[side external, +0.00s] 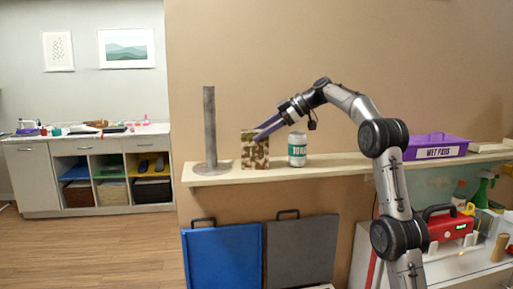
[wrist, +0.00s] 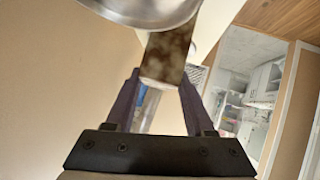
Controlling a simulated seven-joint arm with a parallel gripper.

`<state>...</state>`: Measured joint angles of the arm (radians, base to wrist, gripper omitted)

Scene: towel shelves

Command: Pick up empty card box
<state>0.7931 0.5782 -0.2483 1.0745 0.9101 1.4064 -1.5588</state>
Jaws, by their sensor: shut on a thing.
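The card box (side external: 255,152) is an upright box with a green, brown and cream camouflage pattern, standing on the wooden shelf in the side view. In the wrist view the box (wrist: 167,55) shows as a blurred brownish panel between the fingertips. My gripper (side external: 262,132) has purple fingers and reaches it from the upper right. In the wrist view my gripper (wrist: 160,82) is shut on the box, one finger at each side. In the side view the box's base looks to be at shelf level; I cannot tell whether it touches.
A grey post on a round base (side external: 210,130) stands left of the box. A white and green can (side external: 297,149) stands close on its right. The shelf (side external: 340,160) is clear right of the can, up to a purple case (side external: 436,146). Blue (side external: 222,258) and grey panels hang below.

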